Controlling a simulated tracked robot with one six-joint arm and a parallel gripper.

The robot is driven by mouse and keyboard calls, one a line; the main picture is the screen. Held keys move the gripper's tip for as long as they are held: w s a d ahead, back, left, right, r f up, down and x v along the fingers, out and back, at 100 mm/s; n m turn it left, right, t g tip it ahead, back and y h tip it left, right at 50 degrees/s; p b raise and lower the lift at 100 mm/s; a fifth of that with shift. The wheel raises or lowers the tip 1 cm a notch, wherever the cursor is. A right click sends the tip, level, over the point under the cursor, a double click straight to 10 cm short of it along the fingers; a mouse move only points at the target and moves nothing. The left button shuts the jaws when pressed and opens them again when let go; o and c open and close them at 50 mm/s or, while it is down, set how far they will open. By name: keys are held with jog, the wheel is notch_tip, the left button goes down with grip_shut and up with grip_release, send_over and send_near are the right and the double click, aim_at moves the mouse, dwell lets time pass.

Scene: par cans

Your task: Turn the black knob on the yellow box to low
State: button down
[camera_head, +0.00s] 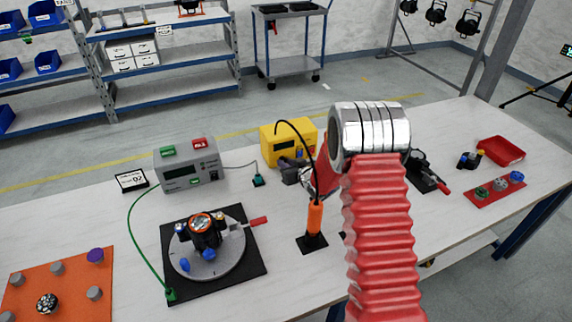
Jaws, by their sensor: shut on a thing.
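The yellow box (275,143) stands at the back middle of the table, with a small dark display and a black cable arching from its top. My gripper (291,170) is at the lower front of the box, its dark fingers shut there. The black knob is hidden behind the fingers, so its pointer and setting cannot be read. The place and closed fingers fit a hold on the knob. My red ribbed arm with a metal joint comes in from the front and covers the area right of the box.
A grey box (190,172) with green and red labels stands to the left. An orange upright tool (315,217) is close in front of my gripper. A round dial plate (207,250) lies on a black mat at front left. A red tray (502,150) is far right.

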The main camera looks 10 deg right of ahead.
jog(key=shift+n+h, duration=0.3)
jog(key=shift+n, duration=0.1)
jog(key=c, duration=1.6)
grip_release()
jog(key=shift+r, duration=0.15)
notch_tip(320, 180, up, 10)
jog(key=shift+f, duration=0.15)
